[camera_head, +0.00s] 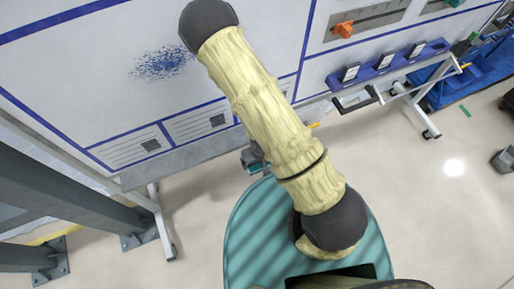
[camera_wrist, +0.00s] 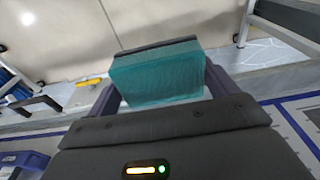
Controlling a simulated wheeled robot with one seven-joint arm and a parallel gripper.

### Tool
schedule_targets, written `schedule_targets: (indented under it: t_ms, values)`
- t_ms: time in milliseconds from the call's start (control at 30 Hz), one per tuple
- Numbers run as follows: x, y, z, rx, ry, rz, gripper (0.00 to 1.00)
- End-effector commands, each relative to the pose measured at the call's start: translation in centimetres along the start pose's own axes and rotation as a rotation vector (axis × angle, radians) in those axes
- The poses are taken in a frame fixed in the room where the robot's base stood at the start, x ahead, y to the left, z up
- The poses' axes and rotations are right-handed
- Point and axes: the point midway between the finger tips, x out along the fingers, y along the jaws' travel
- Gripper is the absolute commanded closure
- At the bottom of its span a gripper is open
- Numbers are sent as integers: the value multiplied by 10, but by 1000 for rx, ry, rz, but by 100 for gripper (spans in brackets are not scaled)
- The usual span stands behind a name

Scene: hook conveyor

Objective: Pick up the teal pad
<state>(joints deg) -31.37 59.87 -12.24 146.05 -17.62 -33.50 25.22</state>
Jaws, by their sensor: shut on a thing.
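The teal pad (camera_wrist: 158,78) is a block with a dark grey backing along its far edge. In the wrist view it sits between the two fingers of my gripper (camera_wrist: 161,85), which is shut on it. In the head view, my gripper (camera_head: 252,158) is mostly hidden behind my arm, and only a small teal piece of the pad (camera_head: 256,168) shows. The pad is held in front of the lower edge of the white board, above the floor, and I see nothing under it touching it.
A white board (camera_head: 90,60) with blue lines fills the back. A blue ledge (camera_head: 385,66) with several small holders juts from it at right. Grey metal posts (camera_head: 80,200) stand at left. Blue carts (camera_head: 475,75) stand far right. The pale floor (camera_head: 440,210) is open at right.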

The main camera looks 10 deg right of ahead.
Motion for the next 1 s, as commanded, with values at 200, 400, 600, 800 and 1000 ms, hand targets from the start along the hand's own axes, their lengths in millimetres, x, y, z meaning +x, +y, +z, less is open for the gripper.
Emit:
schedule_targets:
  t_ms: [200,400,600,800,1000]
  values:
    - [-8,2,19,-1,-5,5,37]
    - [-8,1,35,-2,-2,3,37]
    - [-6,2,40,-1,1,4,37]
    - [-5,1,40,-1,1,4,37]
    - [-5,1,40,-1,1,4,37]
